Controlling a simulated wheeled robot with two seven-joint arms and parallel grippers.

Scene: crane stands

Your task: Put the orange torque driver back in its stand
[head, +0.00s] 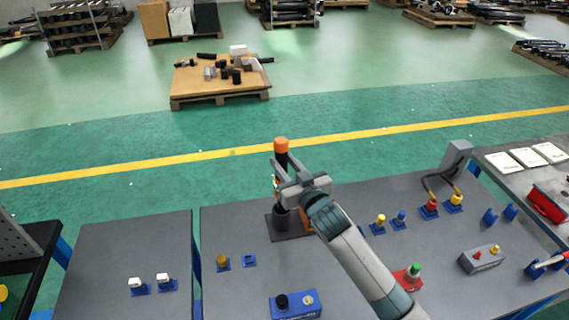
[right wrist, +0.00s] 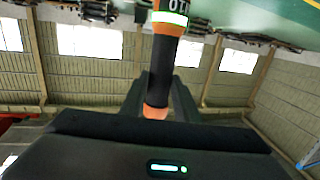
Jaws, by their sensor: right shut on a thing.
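The torque driver (head: 281,147) has an orange end cap and a black body. It stands roughly upright in my right gripper (head: 283,170), which is shut on it. In the right wrist view the driver (right wrist: 163,65) shows black with orange parts and a lit band, between the fingers (right wrist: 162,102). A dark round stand (head: 282,220) on a flat dark base plate is on the grey table, below the driver in the picture. The gripper and arm cover part of the stand, so the gap between driver and stand is unclear. My left gripper is not in view.
An orange part (head: 306,226) shows beside the stand, partly behind my arm. A blue box with knobs (head: 296,306), a red block with a green button (head: 409,277) and a grey box (head: 482,259) are on the table. The table's left part is mostly clear.

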